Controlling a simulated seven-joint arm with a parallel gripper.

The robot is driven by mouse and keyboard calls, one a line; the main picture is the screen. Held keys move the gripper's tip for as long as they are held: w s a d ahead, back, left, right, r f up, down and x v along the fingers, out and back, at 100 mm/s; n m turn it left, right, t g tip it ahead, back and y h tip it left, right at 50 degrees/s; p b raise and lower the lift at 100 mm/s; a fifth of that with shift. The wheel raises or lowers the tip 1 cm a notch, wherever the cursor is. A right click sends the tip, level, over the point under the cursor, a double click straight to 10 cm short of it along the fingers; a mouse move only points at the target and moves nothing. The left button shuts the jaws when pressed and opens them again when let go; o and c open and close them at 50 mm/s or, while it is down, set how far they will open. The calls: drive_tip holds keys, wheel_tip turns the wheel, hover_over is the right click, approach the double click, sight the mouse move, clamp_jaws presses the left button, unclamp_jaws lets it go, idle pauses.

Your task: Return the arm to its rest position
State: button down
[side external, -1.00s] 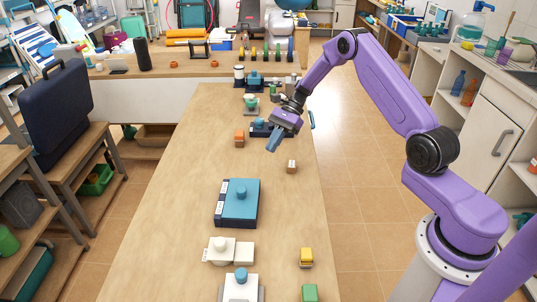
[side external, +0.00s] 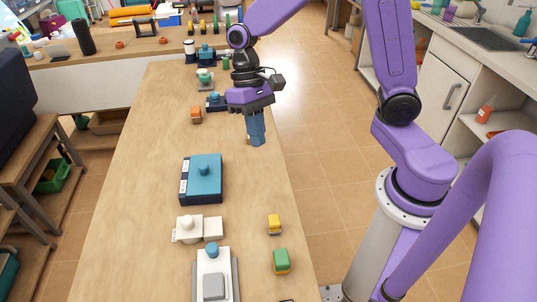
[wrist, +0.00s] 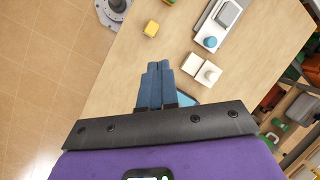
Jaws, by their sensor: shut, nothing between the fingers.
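My purple arm reaches over the long wooden table (side external: 135,165) from the right. My gripper (side external: 257,140) points down above the table's right side, with its blue fingers shut and nothing between them. In the wrist view the two blue fingers (wrist: 158,68) lie side by side, pressed together.
A blue box with a knob (side external: 203,180) lies left of and nearer than my gripper. Nearer still are a white block with a knob (side external: 187,228), a yellow block (side external: 274,224), a green block (side external: 281,261) and a white device (side external: 214,268). An orange block (side external: 196,114) stands farther back.

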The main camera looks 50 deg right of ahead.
drive_tip(key=s+d+r+n+t+h, duration=0.1)
drive_tip(key=s+d+n+t, duration=0.1)
drive_tip(key=s+n, duration=0.4)
drive_tip(key=s+d+r+n+t, duration=0.1)
drive_tip(key=s+d+n, duration=0.2)
drive_tip(key=s+n, duration=0.4)
drive_tip(key=shift+s+d+r+t+h, duration=0.15)
drive_tip(key=shift+s+r+t+h, duration=0.2)
drive_tip(key=shift+s, duration=1.65)
